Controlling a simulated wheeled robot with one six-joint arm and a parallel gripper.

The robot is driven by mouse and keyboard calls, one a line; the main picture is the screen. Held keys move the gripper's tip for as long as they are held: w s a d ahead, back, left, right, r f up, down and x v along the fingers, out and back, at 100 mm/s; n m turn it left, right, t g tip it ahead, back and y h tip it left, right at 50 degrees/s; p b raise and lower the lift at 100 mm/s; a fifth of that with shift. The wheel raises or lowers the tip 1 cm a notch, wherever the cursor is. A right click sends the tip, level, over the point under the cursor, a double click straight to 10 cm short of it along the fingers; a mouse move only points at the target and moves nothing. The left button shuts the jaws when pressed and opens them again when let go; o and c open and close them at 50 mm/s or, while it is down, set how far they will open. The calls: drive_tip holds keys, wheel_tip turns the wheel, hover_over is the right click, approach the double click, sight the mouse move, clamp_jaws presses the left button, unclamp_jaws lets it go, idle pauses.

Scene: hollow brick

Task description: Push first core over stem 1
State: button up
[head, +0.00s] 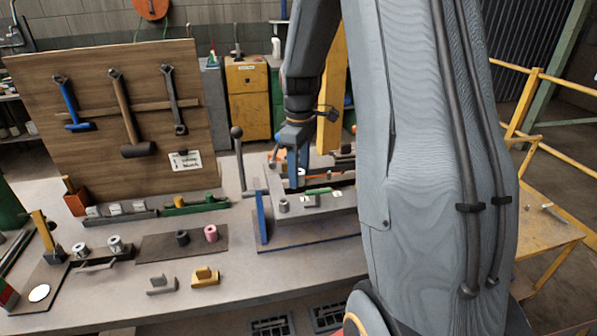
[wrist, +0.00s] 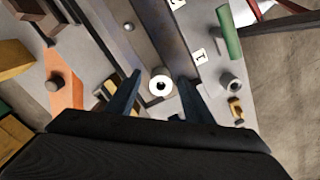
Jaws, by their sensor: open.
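My gripper (head: 298,178) is over the fixture on the bench, its blue fingers pointing down. In the wrist view the gripper (wrist: 160,79) is open, one finger on each side of a pale round core (wrist: 160,74) with a dark centre. Gaps show between the core and both fingers. I cannot tell from above whether the core is around a stem or how low it sits. A label "1" (wrist: 200,57) lies to the right of the core on the fixture plate. Beyond it stands a grey hollow cylinder (wrist: 229,82), also in the head view (head: 283,205).
A green bar (head: 318,190) lies on the fixture close to the gripper. A lever with a dark knob (head: 237,132) stands to its left. Spools (head: 115,244), a pink cylinder (head: 211,233) and a yellow block (head: 205,276) stand on the bench.

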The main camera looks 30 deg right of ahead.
wheel_tip(320, 180, up, 8)
drive_tip(key=shift+f+b, duration=0.15)
drive_tip(key=shift+b, duration=1.05)
